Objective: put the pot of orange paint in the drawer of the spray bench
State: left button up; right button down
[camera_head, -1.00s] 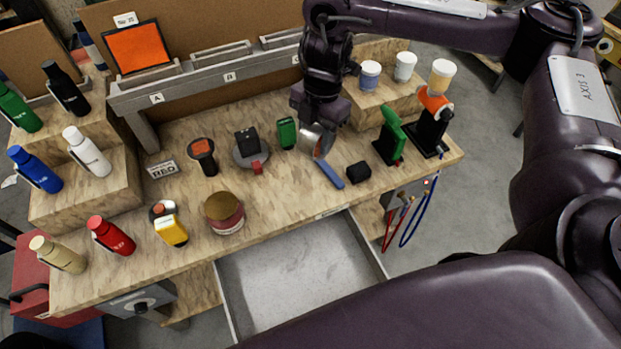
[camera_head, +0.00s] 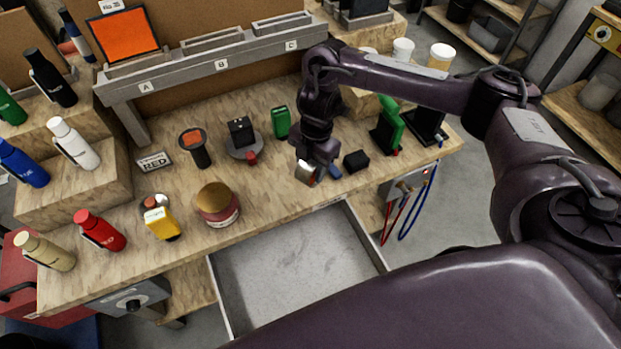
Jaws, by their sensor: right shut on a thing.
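My right gripper (camera_head: 311,172) is over the front part of the bench top, to the right of the jar with the brown lid. It is shut on a small pale pot with a trace of orange, which I take for the pot of orange paint (camera_head: 304,172). The gripper hides most of it. The drawer (camera_head: 290,275) of the spray bench (camera_head: 270,192) is pulled open below the front edge, and its visible floor is empty. The held pot is behind the drawer, above the bench top. My left gripper is not in view.
A blue bar (camera_head: 335,172) and a black block (camera_head: 356,161) lie close to the right gripper. The brown-lidded jar (camera_head: 217,204) and a yellow item (camera_head: 162,224) stand near the front edge. Red and blue cables (camera_head: 408,212) hang right of the drawer.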

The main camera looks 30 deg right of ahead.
aim_at(311, 179)
jog(key=shift+f, duration=2.2)
jog(key=shift+f, duration=0.25)
jog(key=c, duration=0.8)
grip_release()
jog(key=shift+c, duration=0.2)
jog(key=r, duration=0.5)
jog(key=d+r, duration=0.1)
jog(key=r, duration=0.1)
jog(key=shift+w+r+p, duration=0.15)
jog(key=shift+r+p, duration=0.15)
jog(key=shift+r, duration=0.1)
